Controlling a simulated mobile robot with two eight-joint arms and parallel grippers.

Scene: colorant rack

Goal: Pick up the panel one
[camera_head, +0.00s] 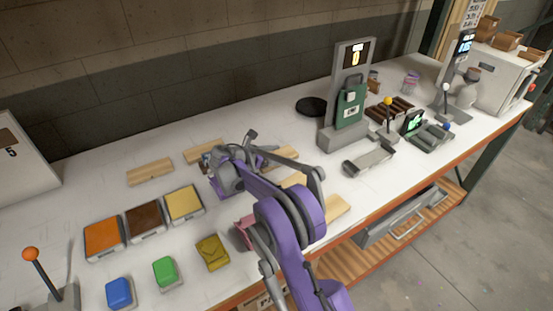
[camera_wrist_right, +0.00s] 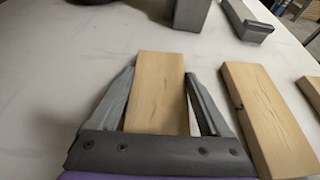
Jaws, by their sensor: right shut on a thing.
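A pale wooden panel (camera_wrist_right: 158,85) lies between the two grey fingers of my right gripper (camera_wrist_right: 162,76) in the right wrist view. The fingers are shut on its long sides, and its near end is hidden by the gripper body. In the head view the held panel (camera_head: 284,156) shows just beyond my right gripper (camera_head: 268,154), partly covered by the arm. I cannot tell whether it rests on the table or is slightly lifted. A second wooden panel (camera_wrist_right: 265,115) lies to its right. My left gripper is not in view.
More wooden panels lie at the left (camera_head: 150,171) and right (camera_head: 335,210). Orange, brown and yellow pads (camera_head: 183,203) and blue, green and yellow blocks (camera_head: 165,271) are at lower left. A grey stand (camera_head: 342,135) and black disc (camera_head: 311,106) are beyond the gripper.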

